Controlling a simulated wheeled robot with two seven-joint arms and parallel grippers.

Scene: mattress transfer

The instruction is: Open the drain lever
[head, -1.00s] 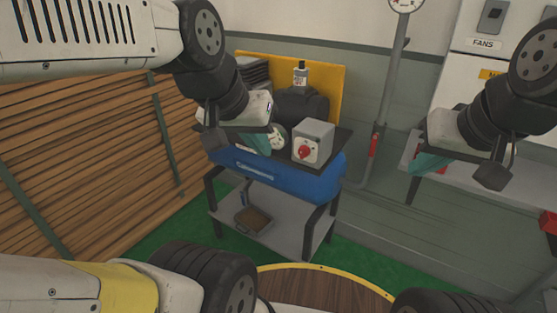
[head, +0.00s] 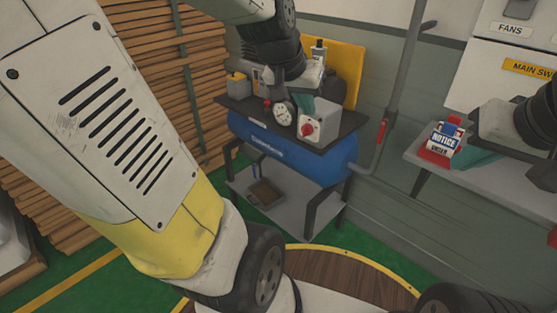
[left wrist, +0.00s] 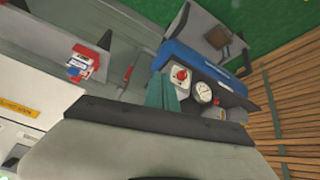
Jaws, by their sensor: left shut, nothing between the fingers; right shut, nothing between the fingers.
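A blue compressor tank (head: 290,158) sits in a black stand at the middle of the head view. A grey pipe with a red lever (head: 380,131) stands to its right; the red lever also shows in the left wrist view (left wrist: 128,73). I cannot tell from its looks whether this is the drain lever; no other lever is clear on the tank. My left gripper (head: 299,109), with teal fingers, is shut and empty in front of the machine's top, near the gauge and switch box. My right gripper (head: 476,154) is shut and empty at the right, over a grey bench.
A round gauge (head: 284,115) and a grey box with a red knob (head: 308,130) stand on the tank's top plate. A pan (head: 266,192) lies on the lower shelf. A notice box (head: 444,140) stands on the grey bench (head: 480,190). Stacked planks (head: 140,75) line the left.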

